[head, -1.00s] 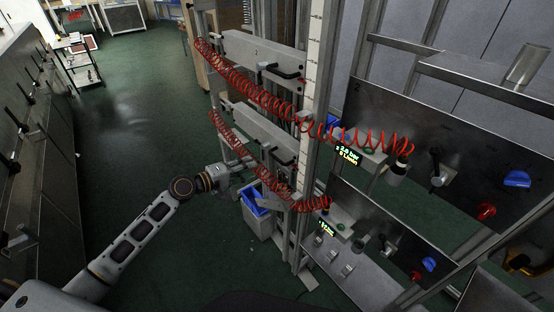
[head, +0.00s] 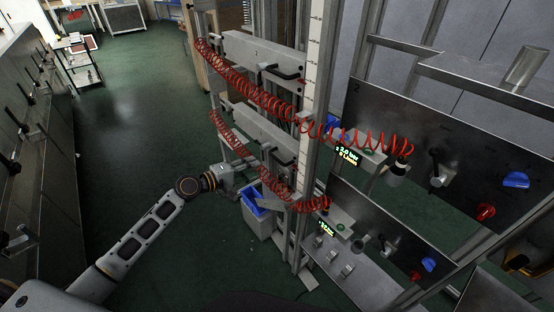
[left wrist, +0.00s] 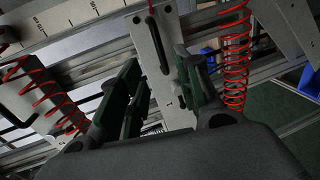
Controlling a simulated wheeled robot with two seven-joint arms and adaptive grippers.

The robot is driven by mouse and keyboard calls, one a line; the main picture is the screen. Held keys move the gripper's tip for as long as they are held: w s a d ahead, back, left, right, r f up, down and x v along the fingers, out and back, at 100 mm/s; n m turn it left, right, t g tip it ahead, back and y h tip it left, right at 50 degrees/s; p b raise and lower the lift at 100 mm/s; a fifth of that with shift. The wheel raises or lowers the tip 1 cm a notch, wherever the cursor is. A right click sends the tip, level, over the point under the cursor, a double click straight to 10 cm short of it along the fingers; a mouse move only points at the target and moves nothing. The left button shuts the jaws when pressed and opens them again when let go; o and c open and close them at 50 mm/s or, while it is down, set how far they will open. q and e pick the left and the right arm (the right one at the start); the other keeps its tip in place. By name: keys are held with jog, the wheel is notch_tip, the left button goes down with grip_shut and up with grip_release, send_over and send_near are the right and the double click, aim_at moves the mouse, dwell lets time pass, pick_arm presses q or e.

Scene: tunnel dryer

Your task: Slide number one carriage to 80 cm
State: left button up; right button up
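Two grey carriage plates sit on the upright frame: an upper one (head: 262,56) and a lower one (head: 258,129), each with a black clamp handle at its right end. Their numbers are too small to read surely in the head view. My left gripper (head: 242,188) is below the lower carriage, partly lost against the frame. My right gripper is not in view.
A white graduated scale (head: 317,40) runs up the frame. Red coiled hoses (head: 250,92) hang across the carriages. A blue-lined bin (head: 258,207) stands under them. Control panels (head: 440,150) with knobs and displays are at right. Green floor is clear at left.

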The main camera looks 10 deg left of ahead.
aim_at(276, 159)
pick_arm(q)
jog(key=shift+p+x, duration=0.65)
jog(key=shift+x, duration=5.55)
jog(key=shift+r, duration=0.1)
grip_shut()
